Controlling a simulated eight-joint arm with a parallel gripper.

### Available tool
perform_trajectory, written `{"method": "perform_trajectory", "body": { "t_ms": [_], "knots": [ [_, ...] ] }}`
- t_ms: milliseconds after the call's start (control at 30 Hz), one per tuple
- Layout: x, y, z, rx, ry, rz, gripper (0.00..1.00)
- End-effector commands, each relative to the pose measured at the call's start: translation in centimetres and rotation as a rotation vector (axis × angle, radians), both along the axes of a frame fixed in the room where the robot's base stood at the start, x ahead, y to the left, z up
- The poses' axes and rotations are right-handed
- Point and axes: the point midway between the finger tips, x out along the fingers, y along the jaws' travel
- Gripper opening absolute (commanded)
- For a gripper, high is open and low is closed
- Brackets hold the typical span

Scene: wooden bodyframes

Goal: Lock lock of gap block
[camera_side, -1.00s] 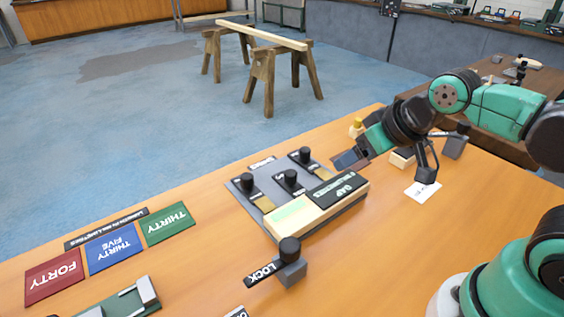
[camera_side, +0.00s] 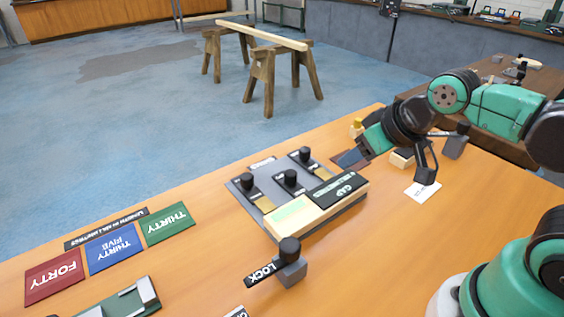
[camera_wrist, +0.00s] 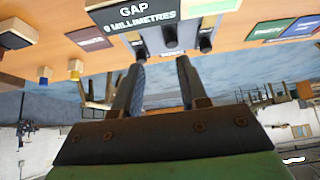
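The gap block (camera_side: 318,207) is a pale wooden block with a green strip and a black GAP display, on the near edge of a grey board. The display reads GAP 0 MILLIMETRES in the wrist view (camera_wrist: 130,18). The lock is a black knob on a small grey block (camera_side: 291,268) with a black LOCK label, in front of the gap block. I cannot make out the lock in the wrist view. My gripper (camera_side: 350,158) is beyond the right end of the gap block, apart from the lock. Its two fingers (camera_wrist: 160,85) are spread with nothing between them.
Several black knobs stand on the grey board (camera_side: 262,178). Red (camera_side: 55,277), blue (camera_side: 114,247) and green (camera_side: 167,222) cards lie at left. A green fixture (camera_side: 125,301) is at the front left. A white card (camera_side: 422,190) lies at right. Bare table surrounds the lock.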

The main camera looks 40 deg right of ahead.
Motion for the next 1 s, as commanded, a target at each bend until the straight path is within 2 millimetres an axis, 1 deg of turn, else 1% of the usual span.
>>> {"method": "perform_trajectory", "body": {
  "t_ms": [33, 67, 100, 133, 267, 300, 367, 400, 500, 600, 700, 800, 900, 1000],
  "knots": [
    [0.0, 0.5, 0.0, 0.004, 0.007, 0.008, 0.22],
    [-0.1, 0.8, -0.1, 0.010, 0.013, 0.011, 0.13],
    [-0.1, 1.5, -0.1, 0.017, 0.025, 0.016, 0.02],
    [-0.3, 2.1, -0.1, 0.023, 0.038, 0.021, 0.00],
    [-1.2, 5.7, -0.4, 0.052, 0.106, 0.040, 0.00],
    [-1.6, 6.9, -0.5, 0.057, 0.130, 0.042, 0.00],
    [-2.4, 8.7, -0.6, 0.061, 0.164, 0.044, 0.00],
    [-3.0, 9.8, -0.6, 0.062, 0.185, 0.043, 0.00],
    [-4.7, 12.4, -0.7, 0.053, 0.225, 0.033, 0.00],
    [-6.6, 14.7, -0.7, 0.039, 0.250, 0.019, 0.00],
    [-8.4, 16.5, -0.6, 0.023, 0.257, 0.000, 0.00],
    [-10.0, 17.7, -0.5, 0.010, 0.253, -0.019, 0.00],
    [-11.2, 18.5, -0.5, 0.004, 0.246, -0.035, 0.00],
    [-11.9, 18.9, -0.4, 0.002, 0.239, -0.045, 0.00]
  ]
}}
